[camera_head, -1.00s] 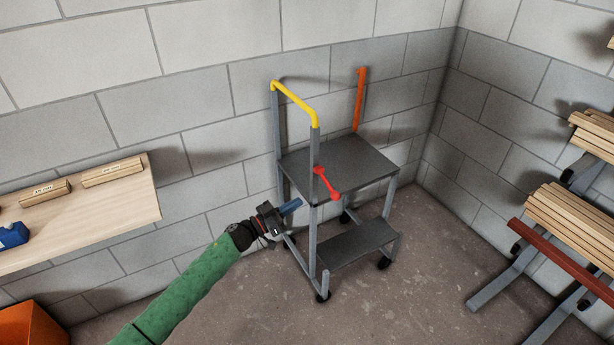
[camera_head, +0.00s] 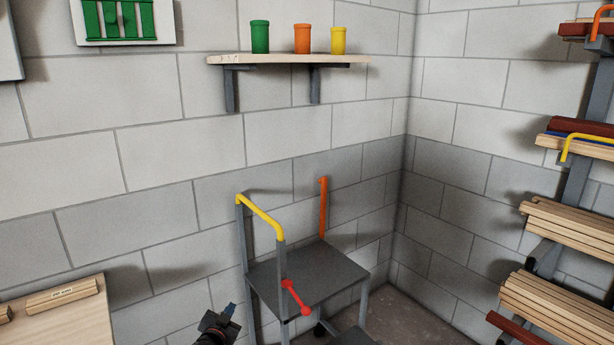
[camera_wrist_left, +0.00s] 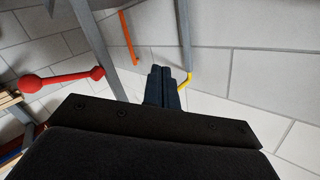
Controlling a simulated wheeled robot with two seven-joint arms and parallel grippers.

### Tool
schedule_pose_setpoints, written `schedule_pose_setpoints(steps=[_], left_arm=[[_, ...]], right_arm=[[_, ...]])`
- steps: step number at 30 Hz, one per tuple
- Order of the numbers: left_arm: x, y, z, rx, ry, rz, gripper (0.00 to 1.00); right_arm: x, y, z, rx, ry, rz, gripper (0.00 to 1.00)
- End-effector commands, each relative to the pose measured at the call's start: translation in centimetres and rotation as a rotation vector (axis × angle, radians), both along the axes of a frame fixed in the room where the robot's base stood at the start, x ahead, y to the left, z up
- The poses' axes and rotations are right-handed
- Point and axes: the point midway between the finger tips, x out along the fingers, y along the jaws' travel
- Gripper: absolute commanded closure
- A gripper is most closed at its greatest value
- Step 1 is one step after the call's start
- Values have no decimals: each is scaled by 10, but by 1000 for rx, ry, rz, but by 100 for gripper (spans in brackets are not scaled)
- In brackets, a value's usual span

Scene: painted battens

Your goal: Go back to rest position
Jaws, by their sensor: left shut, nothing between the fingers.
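My left gripper (camera_head: 228,311) is low in the head view, left of the step cart and in front of the wall. Its blue-grey fingers are shut with nothing between them, and they also show closed together in the left wrist view (camera_wrist_left: 163,80). The grey step cart (camera_head: 330,276) has a yellow rail (camera_head: 260,215), an orange post (camera_head: 323,207) and a red dumbbell-shaped handle (camera_head: 296,297). In the left wrist view the red handle (camera_wrist_left: 62,79) is left of the fingers, apart from them. My right gripper is not in view.
A wooden bench (camera_head: 62,319) with short battens (camera_head: 62,295) is at lower left. A wall shelf (camera_head: 285,60) holds green, orange and yellow cups. A rack with stacked battens (camera_head: 570,235) stands at right. Bare floor (camera_head: 415,325) shows in the corner.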

Motion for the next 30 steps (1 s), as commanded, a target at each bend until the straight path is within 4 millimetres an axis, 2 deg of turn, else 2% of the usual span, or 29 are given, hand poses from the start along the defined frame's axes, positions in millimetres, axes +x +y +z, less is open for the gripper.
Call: schedule_pose_setpoints(steps=[4, 8, 11, 15, 18, 24, 30], left_arm=[[-11, 15, -6, 78, 136, 136, 100], [-42, 20, -30, 125, 316, 216, 100], [-81, 15, -60, 144, 489, 245, 100], [-155, -1, -105, 125, 741, 242, 100], [-205, -14, -131, 80, 876, 231, 100], [-292, -42, -171, -40, 1043, 212, 100], [-372, -60, -207, -125, 1153, 218, 100]], right_arm=[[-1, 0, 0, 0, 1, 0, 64], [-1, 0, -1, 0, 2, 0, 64], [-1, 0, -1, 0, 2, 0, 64], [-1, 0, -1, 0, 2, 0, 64], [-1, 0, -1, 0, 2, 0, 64], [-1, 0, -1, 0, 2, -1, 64], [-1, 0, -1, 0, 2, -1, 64]])
